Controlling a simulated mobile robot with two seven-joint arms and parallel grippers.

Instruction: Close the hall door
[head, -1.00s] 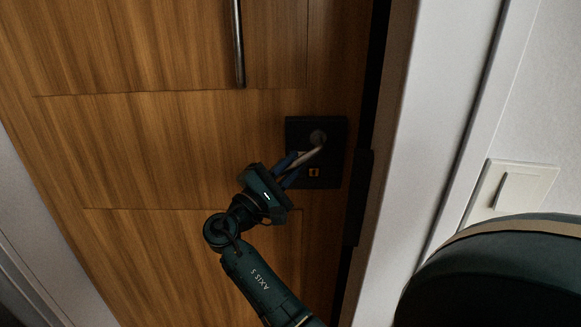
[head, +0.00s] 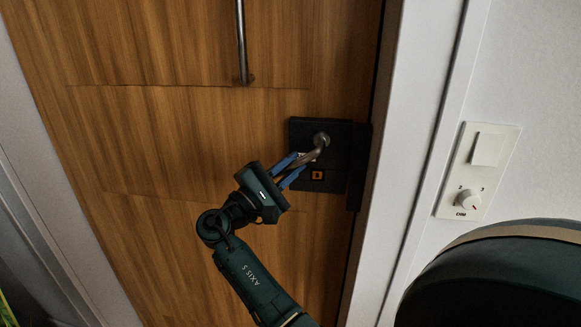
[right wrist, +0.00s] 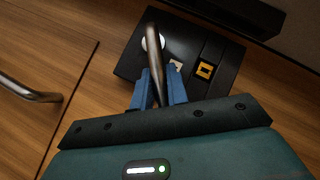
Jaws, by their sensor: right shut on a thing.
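The hall door (head: 190,140) is a wood-panelled leaf that fills the middle of the head view. A black lock plate (head: 341,140) near its right edge carries a metal lever handle (head: 318,149), which slants down to the left. My right gripper (head: 293,170) is shut on the lever. In the right wrist view its blue fingers (right wrist: 160,88) sit on both sides of the lever (right wrist: 155,50), and the plate (right wrist: 190,55) lies behind. The door's right edge is close to the white frame (head: 400,160), with only a narrow dark gap. My left gripper is not in view.
A long vertical pull bar (head: 243,40) is on the door above the lever. A white switch plate with a dimmer knob (head: 478,165) is on the wall at right. Green leaves (head: 6,312) show at the lower left corner.

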